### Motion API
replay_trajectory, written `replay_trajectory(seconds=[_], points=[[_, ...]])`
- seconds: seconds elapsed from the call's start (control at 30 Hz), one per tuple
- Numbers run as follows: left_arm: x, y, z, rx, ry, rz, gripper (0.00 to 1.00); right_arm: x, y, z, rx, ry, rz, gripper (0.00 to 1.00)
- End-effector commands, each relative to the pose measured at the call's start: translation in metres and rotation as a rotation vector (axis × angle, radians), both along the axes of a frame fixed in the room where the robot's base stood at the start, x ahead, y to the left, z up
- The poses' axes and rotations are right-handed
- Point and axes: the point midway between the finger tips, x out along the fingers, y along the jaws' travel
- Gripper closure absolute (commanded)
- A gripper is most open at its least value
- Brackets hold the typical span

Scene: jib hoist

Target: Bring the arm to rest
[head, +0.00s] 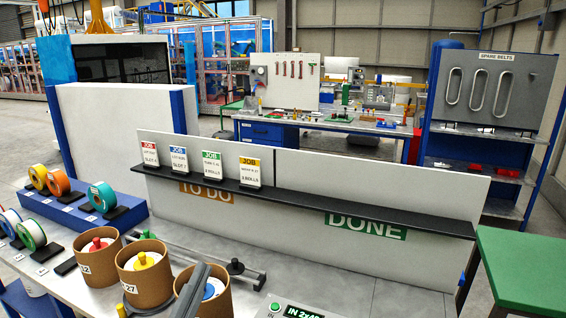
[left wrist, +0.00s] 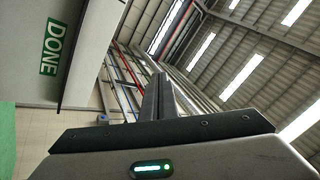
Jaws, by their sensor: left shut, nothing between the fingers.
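My left gripper (head: 200,272) shows at the bottom of the head view as dark grey fingers, in front of the rightmost brown tub (head: 184,286). In the left wrist view the fingers (left wrist: 160,78) are together, with nothing between them. They point up toward the roof, and the DONE sign (left wrist: 54,48) shows tilted at the upper left. The rest of the left arm is mostly outside the head view. My right gripper is not in view.
Job cards (head: 211,169) stand on a black ledge (head: 330,202) behind. Coloured rolls (head: 102,196) sit at left. A green table (head: 525,265) is at right.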

Motion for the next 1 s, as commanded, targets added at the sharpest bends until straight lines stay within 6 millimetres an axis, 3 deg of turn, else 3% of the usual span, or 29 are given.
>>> replay_trajectory(seconds=[0.1, 0.2, 0.4, 0.6, 0.7, 1.0], points=[[0.008, 0.048, -0.046, -0.167, 0.206, 0.147, 1.0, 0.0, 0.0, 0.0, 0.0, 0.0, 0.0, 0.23], [0.006, 0.081, -0.098, -0.278, 0.404, 0.264, 1.0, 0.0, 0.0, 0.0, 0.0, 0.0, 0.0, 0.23], [-0.032, 0.117, -0.213, -0.42, 0.822, 0.438, 1.0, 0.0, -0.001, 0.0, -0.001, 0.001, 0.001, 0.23], [-0.105, 0.118, -0.31, -0.476, 1.236, 0.532, 1.0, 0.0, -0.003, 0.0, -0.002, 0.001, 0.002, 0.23], [-0.14, 0.111, -0.34, -0.482, 1.397, 0.547, 1.0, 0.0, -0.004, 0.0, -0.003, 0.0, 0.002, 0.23], [-0.22, 0.089, -0.386, -0.468, 1.725, 0.538, 1.0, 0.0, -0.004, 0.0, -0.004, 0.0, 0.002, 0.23]])
